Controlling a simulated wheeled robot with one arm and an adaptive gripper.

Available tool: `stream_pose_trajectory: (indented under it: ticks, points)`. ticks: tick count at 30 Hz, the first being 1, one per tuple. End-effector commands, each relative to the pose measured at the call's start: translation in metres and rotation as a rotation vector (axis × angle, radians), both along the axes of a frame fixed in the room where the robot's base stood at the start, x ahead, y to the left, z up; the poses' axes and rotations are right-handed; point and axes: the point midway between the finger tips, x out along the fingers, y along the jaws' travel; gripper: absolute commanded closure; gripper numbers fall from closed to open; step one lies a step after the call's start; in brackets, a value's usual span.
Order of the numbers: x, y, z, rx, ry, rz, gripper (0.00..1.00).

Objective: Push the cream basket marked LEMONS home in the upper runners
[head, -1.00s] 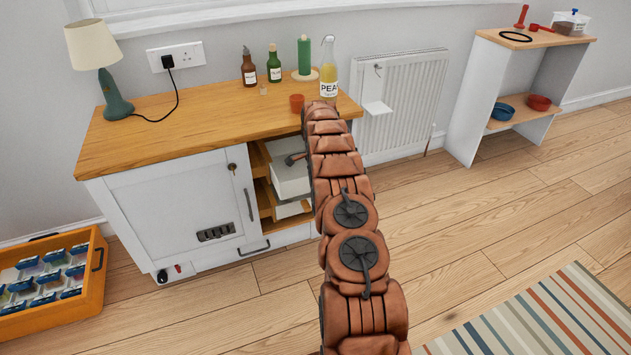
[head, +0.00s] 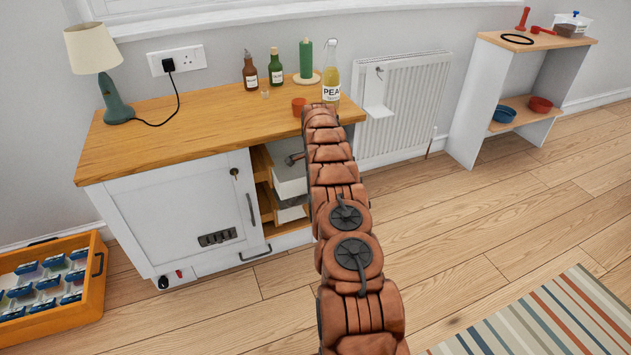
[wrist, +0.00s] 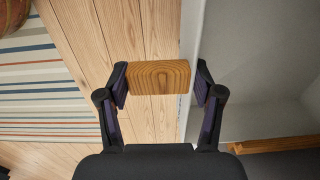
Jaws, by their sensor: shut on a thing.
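Two pale baskets show in the open right part of the white cabinet in the head view: an upper one (head: 289,180) and a lower one (head: 291,213). They stick out between wooden runners, partly behind my arm. No LEMONS mark is readable on either. In the wrist view my gripper (wrist: 159,80) is shut on a wooden block (wrist: 159,77), with one finger on each side. A pale grey-white surface (wrist: 245,70) lies just right of the block. I cannot tell whether the block belongs to a basket. My fingers are not clear in the head view.
The cabinet door (head: 185,212) is left of the baskets. The worktop (head: 205,125) above holds a lamp (head: 98,70), bottles and an orange cup (head: 298,106). An orange drawer (head: 85,298) with packets stands on the floor at left. Floor in front is clear; a striped rug (head: 540,315) lies right.

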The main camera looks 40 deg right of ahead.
Motion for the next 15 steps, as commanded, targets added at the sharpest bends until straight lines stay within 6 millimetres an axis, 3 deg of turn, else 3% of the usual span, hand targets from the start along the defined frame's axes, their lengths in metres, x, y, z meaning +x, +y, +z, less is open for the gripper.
stream_pose_trajectory:
  ticks: [15]
  points:
    - [0.0048, -0.0035, 0.0, -0.002, -0.002, 0.002, 0.87]
